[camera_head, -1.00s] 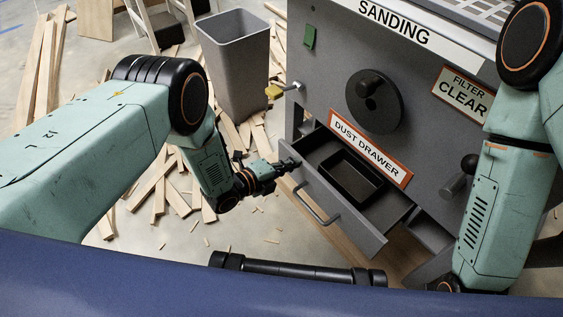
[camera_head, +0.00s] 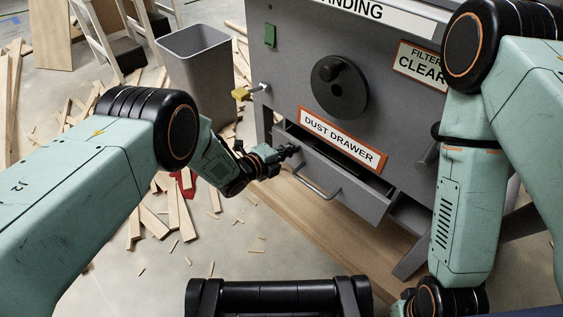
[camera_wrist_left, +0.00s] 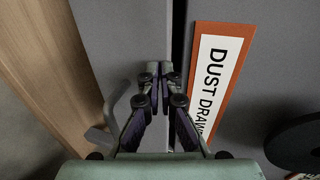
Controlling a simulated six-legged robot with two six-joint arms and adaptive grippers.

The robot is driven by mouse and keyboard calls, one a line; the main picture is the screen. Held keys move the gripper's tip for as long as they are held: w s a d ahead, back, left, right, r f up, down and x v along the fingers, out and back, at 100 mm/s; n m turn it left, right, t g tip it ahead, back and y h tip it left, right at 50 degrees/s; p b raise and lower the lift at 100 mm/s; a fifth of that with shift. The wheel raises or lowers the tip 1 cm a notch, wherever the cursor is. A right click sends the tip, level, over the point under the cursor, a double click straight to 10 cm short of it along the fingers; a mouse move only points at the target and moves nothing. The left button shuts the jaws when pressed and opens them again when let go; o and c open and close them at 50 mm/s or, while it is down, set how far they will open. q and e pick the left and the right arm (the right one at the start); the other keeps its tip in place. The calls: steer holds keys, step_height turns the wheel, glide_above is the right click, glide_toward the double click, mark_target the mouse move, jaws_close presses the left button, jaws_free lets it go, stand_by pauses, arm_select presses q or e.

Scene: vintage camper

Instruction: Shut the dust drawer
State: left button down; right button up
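The dust drawer (camera_head: 350,189) is a grey drawer low in the grey sanding machine, under the orange-edged DUST DRAWER label (camera_head: 340,138). It stands slightly out, with a narrow dark gap behind its front. Its bar handle (camera_head: 317,187) is on the front. My left gripper (camera_head: 291,151) is at the drawer's upper left corner. In the left wrist view its fingertips (camera_wrist_left: 159,69) are together, against or very near the drawer front (camera_wrist_left: 120,45), with nothing between them. The handle (camera_wrist_left: 112,112) lies left of them. My right arm is at the right; its gripper is out of view.
A round black knob (camera_head: 340,88) and a yellow-tipped lever (camera_head: 245,92) stick out of the machine. A grey bin (camera_head: 196,68) and scattered wood strips (camera_head: 175,210) lie to the left.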

mark_target(298, 142)
arm_select(q)
steer(key=w+d, duration=0.2)
steer(key=shift+w+r, duration=0.15)
steer(key=shift+w, duration=0.15)
steer(key=shift+w+r, duration=0.15)
steer(key=shift+w, duration=0.05)
arm_select(e)
steer(key=shift+s+r, duration=0.1)
steer(key=shift+s, duration=0.15)
arm_select(q)
steer(key=shift+d, duration=0.1)
arm_select(e)
steer(key=shift+w, duration=0.15)
